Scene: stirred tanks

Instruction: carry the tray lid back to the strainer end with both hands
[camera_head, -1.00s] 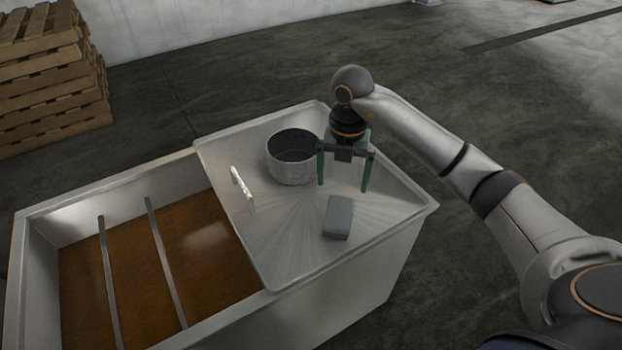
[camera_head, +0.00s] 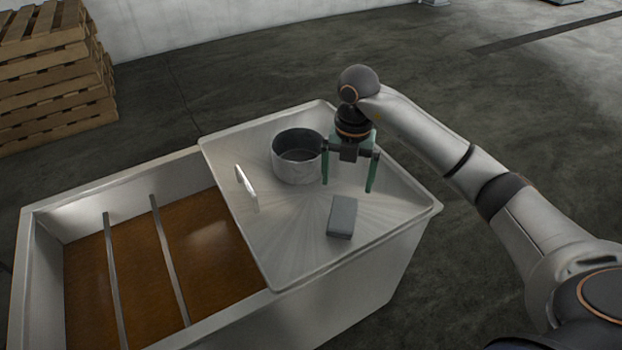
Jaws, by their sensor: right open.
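The tray lid (camera_head: 289,235) is a pale metal sheet with a raised rim. It lies over the right part of a long metal tank (camera_head: 345,296). A bright upright handle (camera_head: 246,188) stands near its left edge. A round metal pot (camera_head: 297,158), perhaps the strainer, and a grey block (camera_head: 342,216) rest on the lid. My right gripper (camera_head: 348,186) is open, with its green fingers pointing down over the lid, just right of the pot and behind the block. Nothing shows between its fingers. My left gripper is out of view.
The tank's open left part holds brown liquid (camera_head: 204,245), crossed by two thin metal bars (camera_head: 168,262). Wooden pallets (camera_head: 52,80) are stacked at the back left. The dark floor (camera_head: 430,75) behind and right of the tank is clear.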

